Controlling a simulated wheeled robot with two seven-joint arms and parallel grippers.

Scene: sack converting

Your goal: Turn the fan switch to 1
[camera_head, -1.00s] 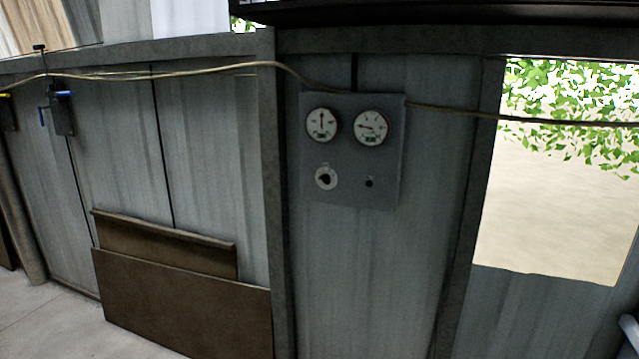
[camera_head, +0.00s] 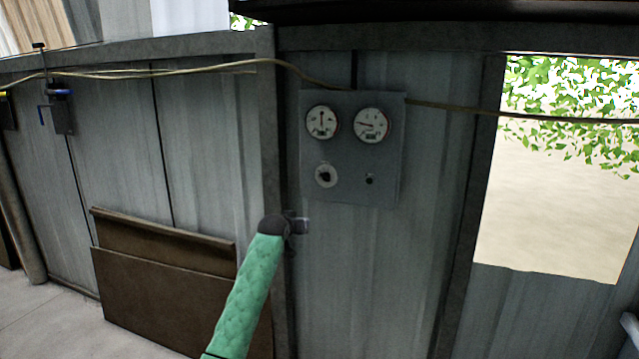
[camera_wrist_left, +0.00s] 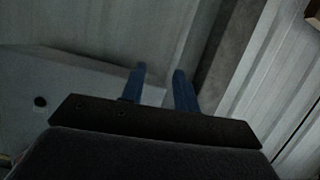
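My left gripper (camera_head: 303,225) is below and slightly left of the panel, touching nothing that I can see. In the left wrist view its two blue fingers (camera_wrist_left: 160,72) are apart with nothing between them. Part of the panel (camera_wrist_left: 75,95) shows at the left there, with a small dark round part (camera_wrist_left: 40,101) on it. My right gripper is not in view.
Two round gauges (camera_head: 322,122) (camera_head: 371,125) sit above the switch, and a small black knob (camera_head: 370,181) to its right. A cable (camera_head: 200,68) runs along the wall above. Brown boards (camera_head: 160,300) lean at the lower left. An opening (camera_head: 555,200) is at the right.

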